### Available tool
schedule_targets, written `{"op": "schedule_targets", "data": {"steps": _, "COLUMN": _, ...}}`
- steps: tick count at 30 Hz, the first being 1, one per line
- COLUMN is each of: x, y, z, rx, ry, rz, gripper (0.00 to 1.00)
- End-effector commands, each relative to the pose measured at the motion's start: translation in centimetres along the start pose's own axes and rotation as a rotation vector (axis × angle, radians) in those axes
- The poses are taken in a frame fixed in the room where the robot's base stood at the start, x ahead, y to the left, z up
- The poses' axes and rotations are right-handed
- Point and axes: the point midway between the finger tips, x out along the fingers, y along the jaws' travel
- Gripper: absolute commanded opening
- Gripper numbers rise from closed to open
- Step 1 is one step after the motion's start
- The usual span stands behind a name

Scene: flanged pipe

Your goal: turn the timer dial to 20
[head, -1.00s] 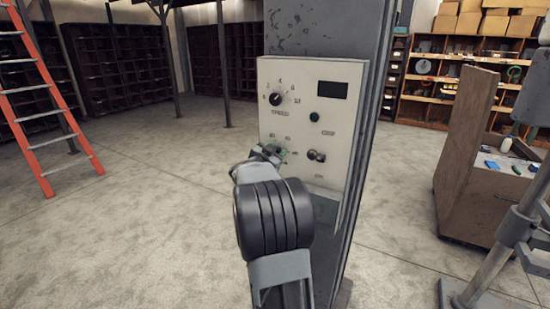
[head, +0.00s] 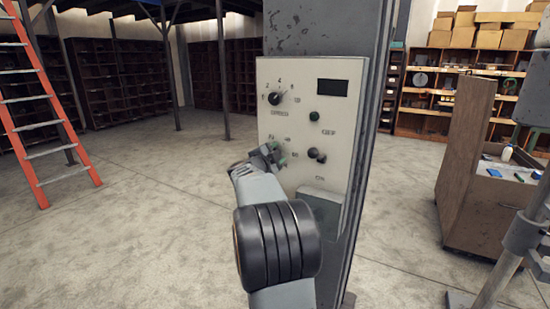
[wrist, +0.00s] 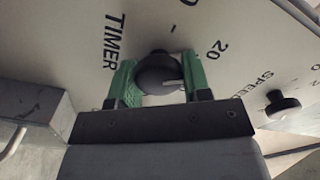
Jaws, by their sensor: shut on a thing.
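The timer dial (wrist: 158,72) is a dark round knob on the pale panel (wrist: 65,40), next to the printed word TIMER. In the head view my gripper (head: 273,155) is at the panel's lower left and hides most of the dial.
The speed dial (head: 275,98) sits above, with a dark display (head: 333,88) to its right. A green button (head: 314,116) and a dark switch knob (head: 317,154) are right of my gripper. A grey box (head: 322,208) juts out below. Open floor lies left.

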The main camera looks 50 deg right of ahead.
Motion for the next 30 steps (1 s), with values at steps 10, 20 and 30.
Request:
{"op": "schedule_targets", "data": {"steps": 10, "x": 0.02, "y": 0.08, "z": -0.01, "rx": 0.024, "ry": 0.000, "rz": 0.002, "gripper": 0.21}}
{"op": "schedule_targets", "data": {"steps": 20, "x": 0.01, "y": 0.07, "z": 0.00, "rx": 0.022, "ry": 0.000, "rz": 0.002, "gripper": 0.55}}
{"op": "schedule_targets", "data": {"steps": 30, "x": -0.03, "y": 0.01, "z": 0.04, "rx": 0.022, "ry": -0.001, "rz": 0.000, "gripper": 0.69}}
